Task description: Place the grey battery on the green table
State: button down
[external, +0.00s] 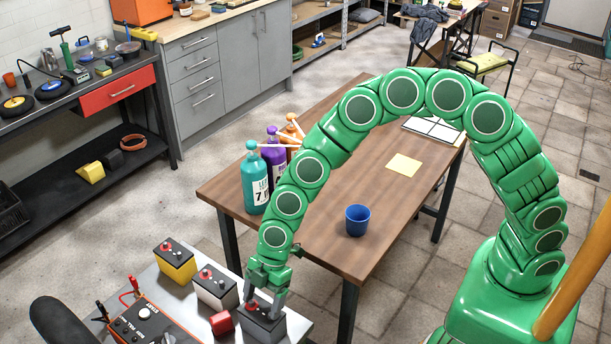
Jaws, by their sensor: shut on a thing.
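The grey battery (262,328) has a dark top and stands at the front right corner of a light metal bench (180,297). My gripper (264,304) points down and is shut on the top of this battery. The fingers partly cover the battery's top. I cannot tell whether its base touches the bench. I see no clearly green table; the table in the middle (320,240) has a brown wooden top and dark legs.
The brown table carries several bottles (256,185), a blue cup (357,220) and a yellow sheet (404,165). Its front left is clear.

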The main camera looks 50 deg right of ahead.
dwell(0.3)
grip_release()
jog(key=v, duration=1.2)
jog(key=shift+d, duration=0.1)
